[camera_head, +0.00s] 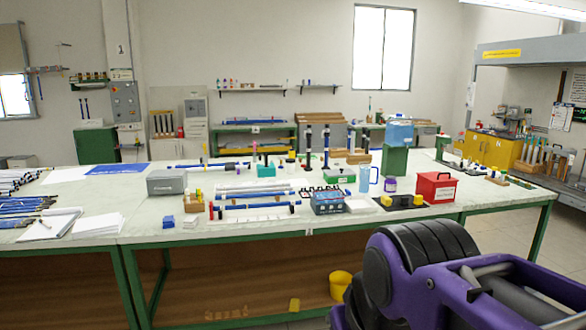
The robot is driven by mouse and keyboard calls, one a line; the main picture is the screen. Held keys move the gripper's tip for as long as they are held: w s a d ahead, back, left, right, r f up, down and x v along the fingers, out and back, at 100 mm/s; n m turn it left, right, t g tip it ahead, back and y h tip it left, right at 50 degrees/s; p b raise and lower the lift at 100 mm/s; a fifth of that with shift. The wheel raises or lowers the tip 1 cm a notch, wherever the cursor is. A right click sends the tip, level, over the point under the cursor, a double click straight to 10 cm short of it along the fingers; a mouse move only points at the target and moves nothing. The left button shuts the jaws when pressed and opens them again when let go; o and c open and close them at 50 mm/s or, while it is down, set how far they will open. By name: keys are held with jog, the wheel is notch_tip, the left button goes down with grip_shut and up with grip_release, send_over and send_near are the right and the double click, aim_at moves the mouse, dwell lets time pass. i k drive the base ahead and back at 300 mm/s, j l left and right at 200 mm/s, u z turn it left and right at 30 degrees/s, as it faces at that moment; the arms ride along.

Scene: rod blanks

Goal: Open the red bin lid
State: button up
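The red bin (437,190) stands on the right part of the long workbench, near its front edge. It is a small box with a light label on its front. Its top looks closed, with a small dark handle on it; the lid's seam is too small to make out. My purple and black arm (440,270) fills the lower right, in front of the bench and apart from the bin. My gripper's fingertips do not show.
The green-framed bench (350,222) is crowded. Left of the bin are a black holder with yellow pieces (402,201), a purple-labelled jar (390,184) and a blue mug (366,180). A blue bin on a green stand (395,160) is behind. A yellow bucket (340,284) is below.

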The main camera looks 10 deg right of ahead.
aim_at(435, 177)
jog(key=i+l+z, duration=0.1)
jog(key=i+l, duration=0.4)
jog(key=i+l+z, duration=0.1)
jog(key=i+l, duration=0.4)
jog(key=i+l+z, duration=0.15)
jog(key=i+l, duration=0.25)
jog(key=i+l+z, duration=0.1)
jog(key=i+l, duration=0.25)
jog(key=i, duration=0.3)
jog(key=i+l+z, duration=0.1)
jog(key=i+l, duration=0.25)
jog(key=i, duration=0.2)
